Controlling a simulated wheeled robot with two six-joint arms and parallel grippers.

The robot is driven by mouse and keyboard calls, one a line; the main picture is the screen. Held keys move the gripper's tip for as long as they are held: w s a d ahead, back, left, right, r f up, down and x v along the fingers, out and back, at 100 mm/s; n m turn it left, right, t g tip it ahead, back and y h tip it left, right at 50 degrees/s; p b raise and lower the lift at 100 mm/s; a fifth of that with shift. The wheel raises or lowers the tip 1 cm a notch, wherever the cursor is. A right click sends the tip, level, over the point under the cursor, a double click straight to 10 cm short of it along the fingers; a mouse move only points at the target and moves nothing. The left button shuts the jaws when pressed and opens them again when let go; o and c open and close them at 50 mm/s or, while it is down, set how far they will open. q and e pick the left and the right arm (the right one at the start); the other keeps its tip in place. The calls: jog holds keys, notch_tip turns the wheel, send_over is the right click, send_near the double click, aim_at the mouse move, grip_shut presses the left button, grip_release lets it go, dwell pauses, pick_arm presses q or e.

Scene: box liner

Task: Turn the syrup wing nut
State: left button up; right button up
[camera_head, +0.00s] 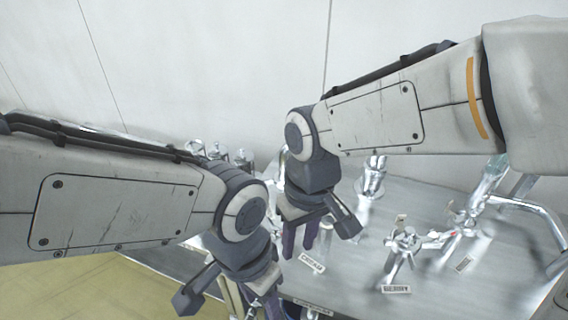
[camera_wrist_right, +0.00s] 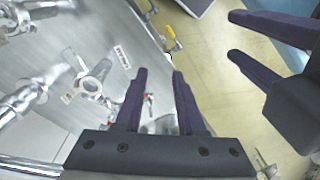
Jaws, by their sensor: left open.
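Metal fittings with wing-like handles stand on a grey metal surface. One fitting (camera_head: 402,243) is right of centre in the head view, behind a small white label. I cannot tell which wing nut is the syrup one, as the label print is too small. My right gripper (camera_head: 298,248) points down left of that fitting, apart from it. In the right wrist view its fingers (camera_wrist_right: 158,82) are spread and appear empty. My left gripper (camera_head: 252,310) is lower in the head view, open; its fingers also show at the right of the wrist view (camera_wrist_right: 268,50). Things beneath both grippers are partly hidden.
Another fitting (camera_head: 464,222) with a red part is to the right, near a bent metal pipe (camera_head: 535,208). A metal cylinder (camera_head: 372,178) stands behind. Yellowish floor (camera_head: 85,292) lies lower left.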

jog(key=w+r+m+p, duration=0.15)
jog(key=w+p, duration=0.25)
jog(key=w, duration=0.7)
jog(key=w+r+m+p, duration=0.1)
jog(key=w+r+p, duration=0.15)
jog(key=w, duration=0.95)
pick_arm(q)
notch_tip(320, 180, up, 11)
jog(key=p, duration=0.3)
jog(key=shift+r, duration=0.15)
pick_arm(e)
jog(key=shift+h, duration=0.4)
jog(key=f, duration=0.6)
jog(key=a+f, duration=0.1)
jog(key=f, duration=0.3)
jog(key=shift+s, duration=0.15)
grip_shut()
